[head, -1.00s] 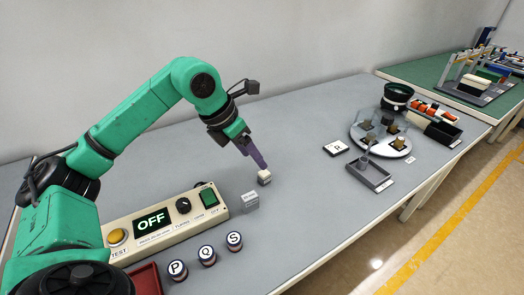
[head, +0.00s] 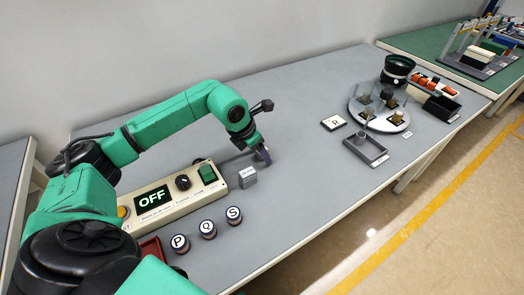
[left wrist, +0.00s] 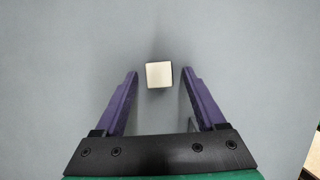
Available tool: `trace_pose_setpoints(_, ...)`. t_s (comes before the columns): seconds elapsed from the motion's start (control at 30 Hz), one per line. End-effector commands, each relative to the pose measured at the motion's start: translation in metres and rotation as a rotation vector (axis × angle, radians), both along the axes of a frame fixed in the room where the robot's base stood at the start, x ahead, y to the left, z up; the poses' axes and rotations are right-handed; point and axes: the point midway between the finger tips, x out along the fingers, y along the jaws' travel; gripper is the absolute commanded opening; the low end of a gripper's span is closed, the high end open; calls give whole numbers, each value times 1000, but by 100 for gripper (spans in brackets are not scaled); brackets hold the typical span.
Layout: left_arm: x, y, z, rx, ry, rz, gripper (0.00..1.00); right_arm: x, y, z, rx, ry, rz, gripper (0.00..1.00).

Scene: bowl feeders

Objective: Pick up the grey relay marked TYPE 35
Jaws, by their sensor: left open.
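A grey block (head: 247,177) with small unreadable print on its top stands on the table right of the control box. I cannot read TYPE 35 on it. My left gripper (head: 266,157) points down just behind and right of this block. In the left wrist view my left gripper (left wrist: 160,73) is open, with a pale, square-topped block (left wrist: 159,75) between its fingertips and a gap on each side. In the head view this pale block is hidden at the gripper. My right gripper is not in view.
The control box (head: 168,196) shows OFF. Round pieces marked P (head: 180,242), Q (head: 208,229) and S (head: 234,215) stand in front. A card marked R (head: 334,123), a grey tray (head: 366,150) and a round feeder plate (head: 356,114) are further right.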

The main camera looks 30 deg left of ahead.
Motion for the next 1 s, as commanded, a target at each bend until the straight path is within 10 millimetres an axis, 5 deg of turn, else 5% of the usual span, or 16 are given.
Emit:
trace_pose_setpoints(0.1, 0, 0, 0, 0, 0, 0, 72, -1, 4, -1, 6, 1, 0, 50)
trace_pose_setpoints(0.13, 0, 0, 0, 0, 0, 0, 65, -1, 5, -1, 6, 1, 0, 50)
trace_pose_setpoints(0.3, 0, 0, 0, 0, -1, 0, 0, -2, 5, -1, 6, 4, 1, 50)
trace_pose_setpoints(0.77, 1, 0, 15, -1, -4, 0, 0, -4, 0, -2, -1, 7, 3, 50)
trace_pose_setpoints(1.0, 2, -1, 84, -2, -12, 0, 0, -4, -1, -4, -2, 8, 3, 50)
